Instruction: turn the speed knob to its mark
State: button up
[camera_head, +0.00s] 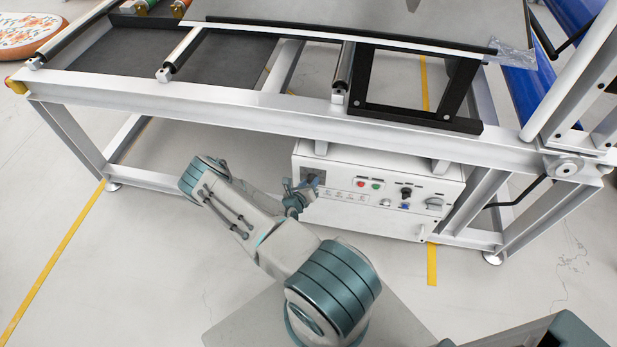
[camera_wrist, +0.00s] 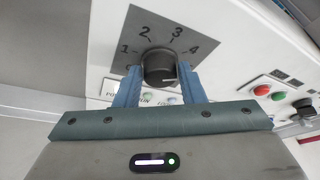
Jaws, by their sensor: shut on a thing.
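The speed knob (camera_wrist: 159,68) is a round black knob on a dark grey dial plate (camera_wrist: 172,32) marked with numbers 1 to 4. In the wrist view my gripper (camera_wrist: 160,82) has one blue finger on each side of the knob and is shut on it. A pale line on the knob's face points to the right, roughly below the 4. In the head view my gripper (camera_head: 302,192) reaches the left end of the white control box (camera_head: 345,208), and the knob is mostly hidden behind it.
Red (camera_head: 360,183) and green (camera_head: 376,185) buttons and a black switch (camera_head: 406,192) sit on the box to the right of my gripper. The white machine frame (camera_head: 230,115) runs above the box. Floor to the left of the box is clear beneath the frame.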

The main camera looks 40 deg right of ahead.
jog(key=m+p, duration=0.1)
jog(key=m+t+y+p, duration=0.1)
jog(key=p, duration=0.1)
jog(key=shift+s+d+r, duration=0.1)
jog(key=shift+d+r, duration=0.05)
jog(key=shift+r, duration=0.15)
jog(key=shift+d+f+m+t+y+p, duration=0.1)
jog(key=shift+m+t+y+p, duration=0.4)
jog(key=shift+m+p, duration=0.4)
jog(key=o, duration=1)
jog(key=shift+f, duration=0.1)
jog(key=v, duration=1.4)
